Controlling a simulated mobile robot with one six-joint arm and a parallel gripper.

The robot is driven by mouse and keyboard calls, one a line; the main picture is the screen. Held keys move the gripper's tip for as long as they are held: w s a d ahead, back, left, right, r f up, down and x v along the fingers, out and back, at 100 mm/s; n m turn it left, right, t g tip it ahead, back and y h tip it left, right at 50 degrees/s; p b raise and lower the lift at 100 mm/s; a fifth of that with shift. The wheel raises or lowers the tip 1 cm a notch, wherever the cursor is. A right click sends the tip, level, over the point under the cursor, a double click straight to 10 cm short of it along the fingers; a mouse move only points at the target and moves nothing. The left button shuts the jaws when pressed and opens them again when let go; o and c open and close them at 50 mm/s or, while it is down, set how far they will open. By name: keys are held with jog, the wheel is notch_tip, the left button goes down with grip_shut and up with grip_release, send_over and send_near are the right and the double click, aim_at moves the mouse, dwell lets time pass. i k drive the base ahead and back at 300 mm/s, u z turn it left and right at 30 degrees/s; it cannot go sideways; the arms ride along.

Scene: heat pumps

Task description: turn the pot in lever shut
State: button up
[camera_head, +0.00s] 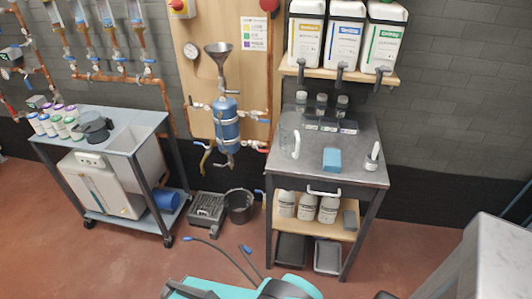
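A blue dosing pot (226,124) is strapped upright to a wooden board on the wall, with a grey funnel (218,50) above it. Copper pipes with small valves run to it from both sides. A red lever (263,150) sits at the lower right of the pot, and a yellow lever (206,161) hangs at its lower left. I cannot tell which lever is the pot in lever; labels are too small to read. Teal and black parts of my own body show at the bottom edge. My gripper cannot be made out in this view.
A steel-topped bench (352,170) with a jug and blue block stands right of the pot. A trolley (104,128) stands left. A black bucket (239,206) and grey case (206,208) lie below the pot. A grey metal surface (496,262) fills the lower right.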

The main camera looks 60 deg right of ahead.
aim_at(254, 147)
jog(key=z, duration=0.05)
jog(key=i, duration=0.9)
jog(key=u, duration=0.05)
